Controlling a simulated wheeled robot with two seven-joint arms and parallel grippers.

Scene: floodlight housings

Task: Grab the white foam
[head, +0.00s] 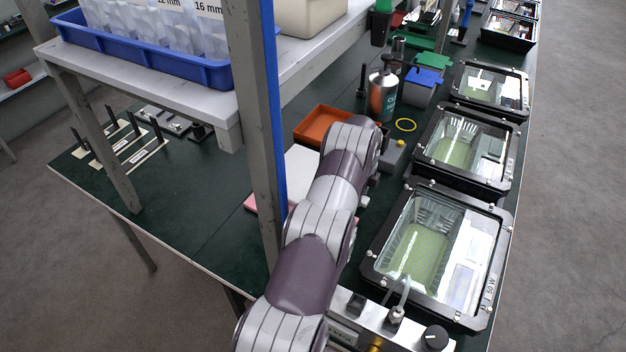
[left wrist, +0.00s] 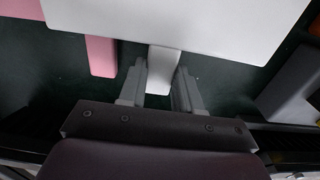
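A white slab (left wrist: 190,22), apparently the foam, fills the top of the left wrist view. A narrow white strip (left wrist: 162,72) shows below its edge, between the fingers of my left gripper (left wrist: 160,76). The fingers are apart, one on each side of the strip; I cannot tell whether they touch it or whether strip and slab are joined. In the head view the white slab (head: 299,172) lies on the green bench, partly hidden by a post and my arm. My arm hides the left gripper there. My right gripper is not in view.
A pink piece (left wrist: 101,56) lies beside the white slab. An orange tray (head: 318,124) and a spray can (head: 382,95) stand beyond. Floodlight housings (head: 402,205) line the right side. A shelf post (head: 254,120) stands close to my arm.

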